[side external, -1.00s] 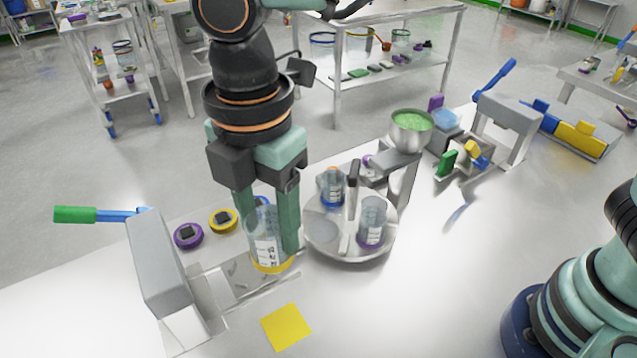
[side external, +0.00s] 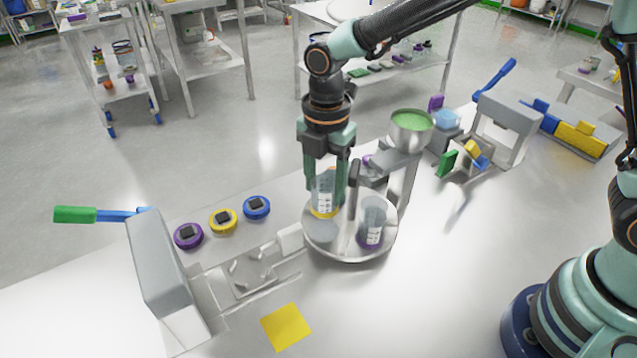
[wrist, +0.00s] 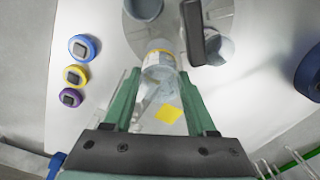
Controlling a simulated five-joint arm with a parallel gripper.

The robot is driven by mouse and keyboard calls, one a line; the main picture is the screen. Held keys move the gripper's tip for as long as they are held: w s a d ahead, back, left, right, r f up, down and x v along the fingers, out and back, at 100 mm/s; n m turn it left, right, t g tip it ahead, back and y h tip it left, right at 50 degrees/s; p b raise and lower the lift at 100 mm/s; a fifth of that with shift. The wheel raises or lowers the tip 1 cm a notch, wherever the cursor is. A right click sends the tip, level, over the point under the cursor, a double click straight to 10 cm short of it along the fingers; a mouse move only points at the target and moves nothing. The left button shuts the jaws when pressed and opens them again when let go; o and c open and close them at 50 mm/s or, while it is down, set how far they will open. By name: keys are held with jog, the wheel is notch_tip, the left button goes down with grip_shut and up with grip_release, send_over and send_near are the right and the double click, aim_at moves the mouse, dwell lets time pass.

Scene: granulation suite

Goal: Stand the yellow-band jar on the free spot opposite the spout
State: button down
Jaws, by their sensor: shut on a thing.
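My gripper (side external: 325,193) is shut on the yellow-band jar (side external: 323,206), a clear jar with a white label and the yellow band at its lower end. It holds the jar upright above the left part of the round metal turntable (side external: 350,255). A grey round spot (side external: 322,233) lies bare just below and in front of the jar. The purple-band jar (side external: 372,222) stands at the turntable's right. In the wrist view the yellow-band jar (wrist: 160,58) is between the fingers, and the blue-band jar (wrist: 143,8) is at the top. The side view mostly hides the blue-band jar.
A dark upright handle (side external: 354,178) rises from the turntable's middle, close to my gripper. A bowl of green granules (side external: 411,128) sits on a stand behind right. Purple, yellow (side external: 223,220) and blue lids lie at left. A grey lever fixture (side external: 160,265) and yellow square (side external: 286,327) are in front.

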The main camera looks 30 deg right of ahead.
aim_at(324, 207)
jog(key=shift+f, duration=2)
jog(key=shift+f, duration=0.9)
dwell(0.9)
grip_release()
dwell(0.4)
jog(key=shift+r, duration=4)
